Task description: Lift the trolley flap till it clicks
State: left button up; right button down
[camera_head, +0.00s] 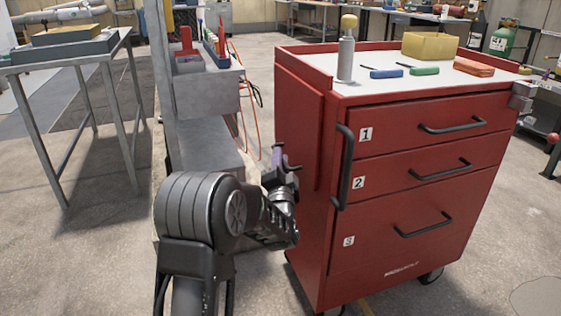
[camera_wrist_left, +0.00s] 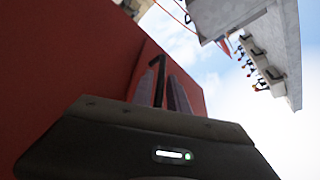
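The red trolley (camera_head: 420,200) stands right of centre in the head view, with a white top and three numbered drawers. Its red side flap (camera_head: 298,125) appears to hang down along the left side. My left gripper (camera_head: 281,162) is low beside that side, near the flap's lower part. In the left wrist view its greyish-purple fingers (camera_wrist_left: 172,92) point up along the red panel (camera_wrist_left: 80,60). A thin black bar (camera_wrist_left: 159,80) shows between or beside them. I cannot tell whether they grip it. My right gripper is not in view.
A grey bench (camera_head: 205,90) with tools is close on the left. A metal table (camera_head: 70,50) stands farther left.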

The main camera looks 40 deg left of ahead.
pick_arm(q)
jog(key=shift+w+a+r, duration=0.1)
jog(key=shift+w+a, duration=0.15)
jog(key=shift+w, duration=0.1)
jog(key=shift+c, duration=0.4)
grip_shut()
dwell(0.9)
